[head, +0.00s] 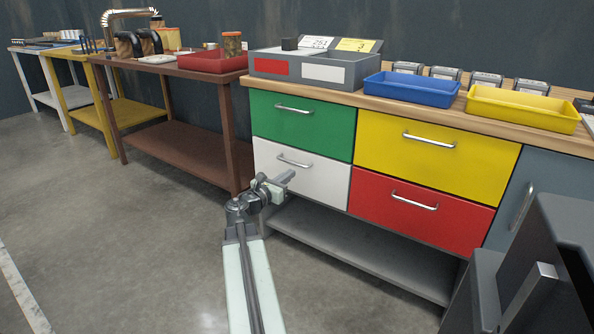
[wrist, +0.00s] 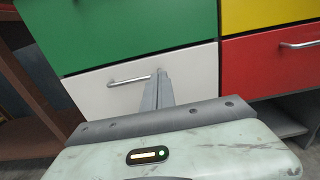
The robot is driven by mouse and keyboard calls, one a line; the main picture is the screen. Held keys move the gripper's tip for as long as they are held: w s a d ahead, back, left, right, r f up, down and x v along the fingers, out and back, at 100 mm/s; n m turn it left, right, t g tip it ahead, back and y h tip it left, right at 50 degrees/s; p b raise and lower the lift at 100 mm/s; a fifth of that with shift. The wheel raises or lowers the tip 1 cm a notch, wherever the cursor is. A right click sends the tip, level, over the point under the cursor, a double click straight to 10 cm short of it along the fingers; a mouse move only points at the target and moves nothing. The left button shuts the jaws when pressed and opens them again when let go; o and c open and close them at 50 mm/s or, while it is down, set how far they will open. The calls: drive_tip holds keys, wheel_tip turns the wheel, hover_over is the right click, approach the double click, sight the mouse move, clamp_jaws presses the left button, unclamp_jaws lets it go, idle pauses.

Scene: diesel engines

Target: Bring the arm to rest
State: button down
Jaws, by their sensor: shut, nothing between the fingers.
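My arm reaches forward from the bottom of the head view, and my gripper (head: 290,174) is in front of the white drawer (head: 320,180). In the wrist view my gripper (wrist: 161,74) has its two fingers together, pointing at the white drawer (wrist: 190,72) just right of its handle (wrist: 128,81). The fingers are shut and hold nothing. Whether the fingertips touch the drawer front cannot be told. The white drawer, the green drawer (head: 302,130), the yellow drawer (head: 434,148) and the red drawer (head: 420,208) all look closed.
On the cabinet top stand a grey divided box (head: 305,80), a blue tray (head: 411,90) and a yellow tray (head: 523,108). A brown table (head: 180,145) stands to the left. A dark grey object (head: 555,262) is close at the lower right. The floor at left (head: 110,230) is clear.

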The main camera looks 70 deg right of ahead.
drive_tip(key=shift+a, duration=0.25)
